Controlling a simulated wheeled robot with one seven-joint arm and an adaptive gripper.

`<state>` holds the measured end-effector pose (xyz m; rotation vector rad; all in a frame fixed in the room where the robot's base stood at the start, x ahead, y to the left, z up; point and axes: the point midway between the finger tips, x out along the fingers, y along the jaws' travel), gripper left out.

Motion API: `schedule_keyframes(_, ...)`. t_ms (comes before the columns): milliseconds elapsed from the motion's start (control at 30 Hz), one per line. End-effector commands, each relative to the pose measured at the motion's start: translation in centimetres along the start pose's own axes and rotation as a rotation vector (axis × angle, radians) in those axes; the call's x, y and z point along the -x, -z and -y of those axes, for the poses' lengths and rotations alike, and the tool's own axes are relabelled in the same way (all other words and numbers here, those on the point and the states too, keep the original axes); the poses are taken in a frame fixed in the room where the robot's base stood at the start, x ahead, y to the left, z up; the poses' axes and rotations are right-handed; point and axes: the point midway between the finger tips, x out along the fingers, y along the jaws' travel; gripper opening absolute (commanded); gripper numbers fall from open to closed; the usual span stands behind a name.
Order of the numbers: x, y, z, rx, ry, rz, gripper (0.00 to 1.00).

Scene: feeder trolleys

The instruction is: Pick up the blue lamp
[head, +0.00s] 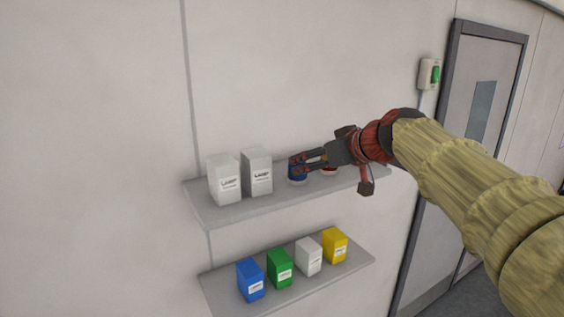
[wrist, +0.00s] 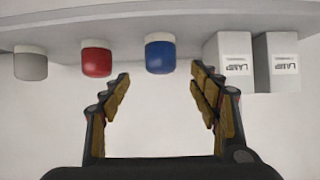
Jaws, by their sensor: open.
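The blue lamp (head: 297,178), a small rounded blue piece with a white base, stands on the upper shelf (head: 235,211). My gripper (head: 297,163) is at that shelf, its fingers partly covering the lamp in the head view. The wrist view is turned upside down, so the blue lamp (wrist: 160,57) hangs from the shelf (wrist: 110,12) there. In it my open gripper (wrist: 160,76) has one finger to each side of the lamp's line. The lamp lies about level with or just beyond the fingertips; contact cannot be told. The jaws are empty.
A red lamp (wrist: 96,60) and a grey lamp (wrist: 30,64) stand beside the blue one. Two white boxes (head: 224,179) (head: 257,172) are on its other side, close to one finger. A lower shelf (head: 283,292) holds several coloured boxes. A door (head: 470,130) is at right.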

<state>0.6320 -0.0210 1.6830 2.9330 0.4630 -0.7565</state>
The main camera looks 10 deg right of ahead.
Motion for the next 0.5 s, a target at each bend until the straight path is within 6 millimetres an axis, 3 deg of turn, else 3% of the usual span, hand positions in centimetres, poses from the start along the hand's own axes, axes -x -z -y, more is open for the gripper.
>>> schedule_keyframes(500, -5.4, 0.2, 0.2, 0.001, 0.003, -0.001, 0.62)
